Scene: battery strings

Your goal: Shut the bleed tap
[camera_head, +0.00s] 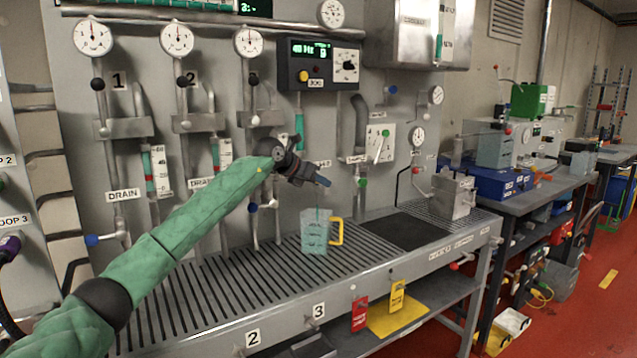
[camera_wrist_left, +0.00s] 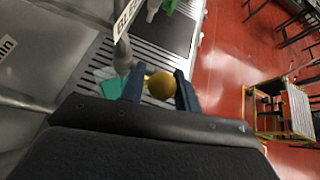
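My left gripper (camera_head: 322,181) reaches in from the left and hovers at the panel above a clear measuring jug (camera_head: 314,243) with a yellow handle. In the left wrist view, a yellow ball knob (camera_wrist_left: 161,86) sits between the two blue fingertips of the left gripper (camera_wrist_left: 160,88). It looks like the tap's handle; whether the fingers press on it cannot be told. The tap body is hidden in the head view. A thin greenish line (camera_head: 317,213) runs down from below the gripper toward the jug. Teal contents of the jug (camera_wrist_left: 111,88) show in the left wrist view. My right gripper is out of sight.
The jug stands on the slotted bench top (camera_head: 235,292). Vertical pipes, gauges (camera_head: 177,39) and drain valves crowd the panel to the left. A black mat (camera_head: 405,232) and a metal box (camera_head: 453,195) lie to the right. Red (camera_head: 359,314) and yellow tags hang at the bench's front edge.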

